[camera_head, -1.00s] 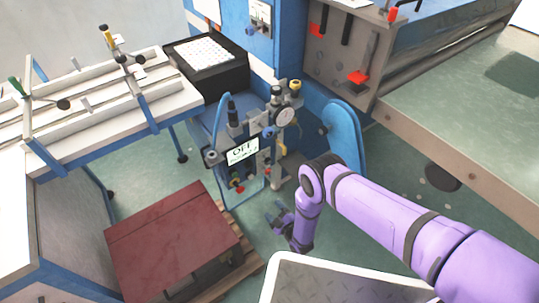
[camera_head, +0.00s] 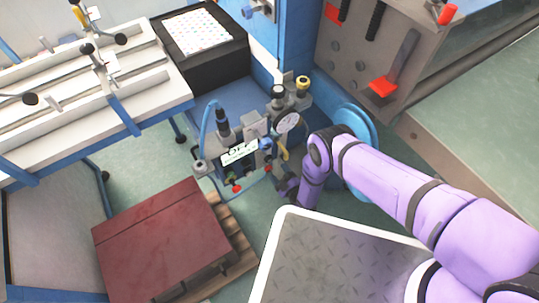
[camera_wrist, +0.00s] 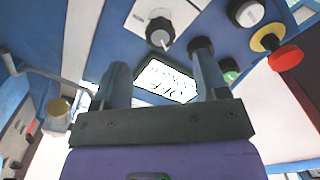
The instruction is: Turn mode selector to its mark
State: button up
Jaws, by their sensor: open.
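A dark round knob with a pale pointer (camera_wrist: 160,33) sits on a white plate in the wrist view, just beyond my fingertips. It looks like the mode selector, but I cannot read its mark. In the head view my gripper (camera_head: 283,182) is small and dark, beside the unit's lower right, partly hidden by my arm.
A red-and-yellow button (camera_wrist: 280,50), a green button (camera_wrist: 229,70) and a grey button (camera_wrist: 246,12) are right of the knob. A brass knob (camera_wrist: 60,106) is at left. A dark red box (camera_head: 160,240) stands on a pallet. A white-rimmed tray (camera_head: 285,222) is in front.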

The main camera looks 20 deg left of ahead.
aim_at(270, 161)
jog(key=x, duration=0.8)
jog(key=shift+w+a, duration=0.3)
jog(key=c, duration=0.9)
